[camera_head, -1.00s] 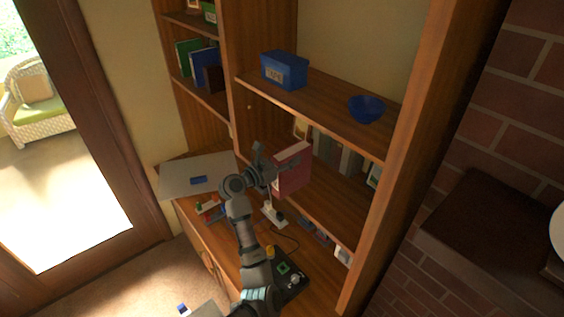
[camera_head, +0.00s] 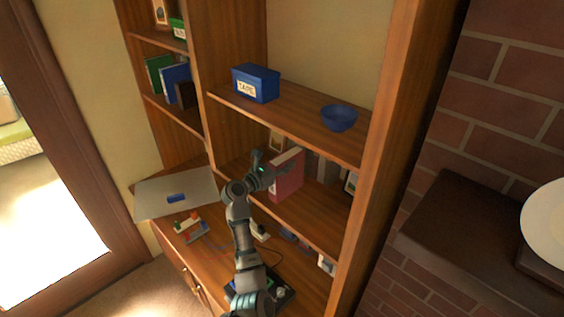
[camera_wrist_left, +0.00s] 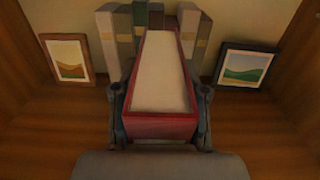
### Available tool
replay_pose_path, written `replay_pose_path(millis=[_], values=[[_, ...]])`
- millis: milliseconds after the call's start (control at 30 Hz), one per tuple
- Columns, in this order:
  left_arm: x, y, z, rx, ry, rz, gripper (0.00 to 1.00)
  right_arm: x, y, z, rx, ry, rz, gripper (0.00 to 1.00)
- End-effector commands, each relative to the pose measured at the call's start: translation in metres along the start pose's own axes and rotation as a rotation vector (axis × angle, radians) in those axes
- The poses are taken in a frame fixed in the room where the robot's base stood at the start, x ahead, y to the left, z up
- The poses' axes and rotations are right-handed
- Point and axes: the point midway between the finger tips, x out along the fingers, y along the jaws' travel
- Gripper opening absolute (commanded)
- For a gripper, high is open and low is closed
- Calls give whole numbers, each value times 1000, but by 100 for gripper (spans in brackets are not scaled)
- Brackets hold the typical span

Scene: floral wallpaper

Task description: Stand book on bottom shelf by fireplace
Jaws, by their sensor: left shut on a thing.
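A red book (camera_head: 287,179) is upright in the jaws of my left gripper (camera_head: 268,172), at the front of the lower shelf (camera_head: 303,220) of the bookcase beside the brick fireplace. In the left wrist view the red book (camera_wrist_left: 162,127) points into the shelf bay, its pale page edges facing up, with a finger on each side. My left gripper (camera_wrist_left: 160,112) is shut on it. I cannot tell whether the book's lower edge touches the shelf. My right gripper is not in view.
Several grey-and-green books (camera_wrist_left: 125,35) stand at the back of the bay, between two framed pictures (camera_wrist_left: 68,59) (camera_wrist_left: 245,64). A shelf above holds a blue box (camera_head: 256,83) and a blue bowl (camera_head: 339,117). Shelf board is bare on both sides of the red book.

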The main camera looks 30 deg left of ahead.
Motion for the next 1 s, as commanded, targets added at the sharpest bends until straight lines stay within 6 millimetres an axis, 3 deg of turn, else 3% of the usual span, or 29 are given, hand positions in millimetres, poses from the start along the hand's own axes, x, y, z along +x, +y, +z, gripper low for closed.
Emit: replay_pose_path(millis=[433,467,567,867,1000], values=[[0,0,-5,0,-3,1,0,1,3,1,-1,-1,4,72],[0,0,-5,0,-3,1,46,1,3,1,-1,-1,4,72],[0,0,-5,1,-3,1,70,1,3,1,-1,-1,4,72],[0,0,-8,-1,2,1,72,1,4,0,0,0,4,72],[-9,1,-8,-1,2,3,72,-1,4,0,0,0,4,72]])
